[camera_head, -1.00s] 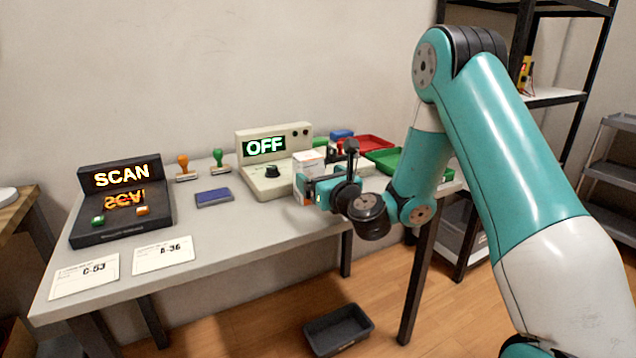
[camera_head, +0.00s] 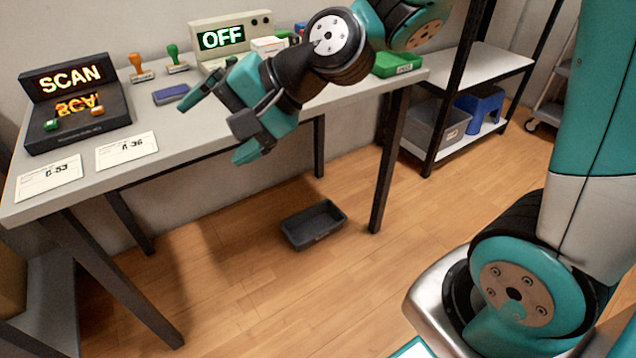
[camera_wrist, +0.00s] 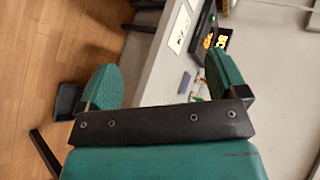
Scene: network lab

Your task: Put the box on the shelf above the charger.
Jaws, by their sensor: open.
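A white box (camera_head: 268,44), mostly hidden behind my arm, stands in front of the pale device with the lit OFF display (camera_head: 223,38). My gripper (camera_head: 212,130) is open and empty, over the front of the table, left of and nearer than the box. In the wrist view its fingers (camera_wrist: 165,85) are spread, with the table edge behind them and no box between. At the right is a rack with a white shelf (camera_head: 490,68). I cannot make out a charger in the current views.
On the table (camera_head: 190,135) are a black SCAN device (camera_head: 75,105), two stamps, a blue pad (camera_head: 170,94), two cards and a green tray (camera_head: 398,66). A dark bin (camera_head: 313,224) lies on the floor. A grey bin (camera_head: 436,122) and blue stool (camera_head: 482,104) sit low in the rack.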

